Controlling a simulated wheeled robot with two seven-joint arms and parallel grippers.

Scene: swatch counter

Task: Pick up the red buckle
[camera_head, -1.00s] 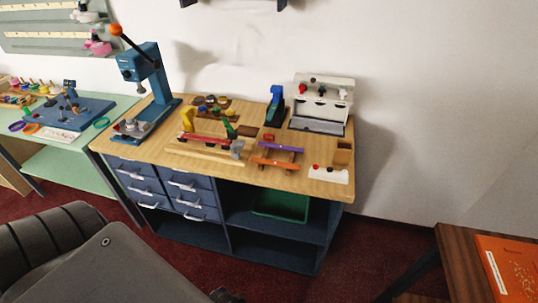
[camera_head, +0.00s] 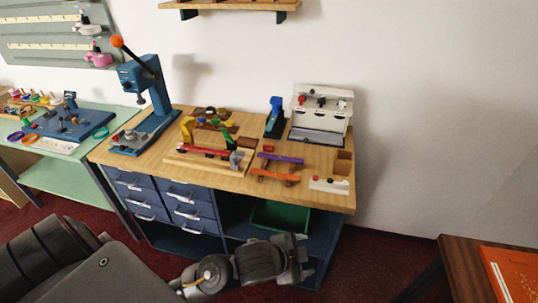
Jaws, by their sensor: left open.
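The counter (camera_head: 120,152) is a wooden-topped bench. Several small red items lie on it, and they are too small for me to tell surely which is the buckle. One small red piece (camera_head: 268,148) is near the middle right, behind a purple strip. Another red spot (camera_head: 315,178) is on a white block at the front right. My left gripper (camera_head: 302,258) is open and empty, low in front of the bench's shelves, below the counter top and apart from all these items. My right gripper is not in view.
A blue lever press (camera_head: 150,95) stands at the back left of the counter. A white box with knobs (camera_head: 320,110) stands at the back right. A green bin (camera_head: 280,217) sits on the shelf below. A brown table (camera_head: 462,275) is at the lower right.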

